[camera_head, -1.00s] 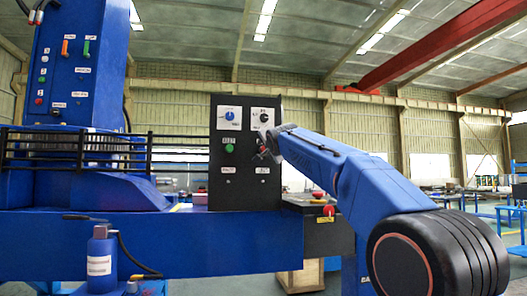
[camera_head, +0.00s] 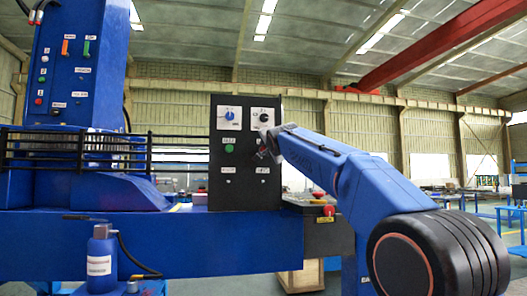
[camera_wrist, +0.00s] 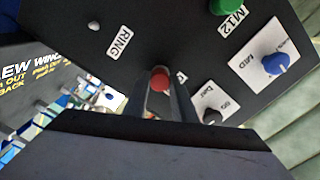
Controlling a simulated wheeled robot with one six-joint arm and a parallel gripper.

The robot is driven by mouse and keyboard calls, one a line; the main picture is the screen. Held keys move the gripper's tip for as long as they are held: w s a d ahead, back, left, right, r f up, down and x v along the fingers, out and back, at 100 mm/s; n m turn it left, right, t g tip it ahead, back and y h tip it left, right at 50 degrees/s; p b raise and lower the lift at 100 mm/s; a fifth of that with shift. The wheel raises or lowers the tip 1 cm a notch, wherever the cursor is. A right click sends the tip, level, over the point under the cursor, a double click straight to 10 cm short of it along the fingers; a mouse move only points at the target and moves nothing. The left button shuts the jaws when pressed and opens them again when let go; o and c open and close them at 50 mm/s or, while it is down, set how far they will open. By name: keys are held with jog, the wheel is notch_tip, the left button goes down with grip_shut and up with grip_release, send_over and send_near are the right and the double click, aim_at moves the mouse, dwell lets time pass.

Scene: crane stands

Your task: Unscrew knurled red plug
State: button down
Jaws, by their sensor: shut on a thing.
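The red plug (camera_wrist: 160,77) sits on the black panel (camera_head: 219,190) and shows between my two fingertips in the wrist view. My gripper (camera_wrist: 161,88) is shut on it, one finger on each side. The plug's knurling is too small to make out. In the head view my gripper (camera_head: 268,146) reaches the right side of the panel from the right and hides the plug there.
A green button (camera_head: 229,148), a blue knob (camera_head: 229,115) and a black knob (camera_head: 264,117) are close by on the panel. A red button (camera_head: 328,210) stands on a box to the right. A blue bottle (camera_head: 101,262) stands lower left.

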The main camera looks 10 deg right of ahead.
jog(key=shift+n, duration=2.6)
jog(key=shift+n, duration=2.6)
jog(key=n, duration=0.5)
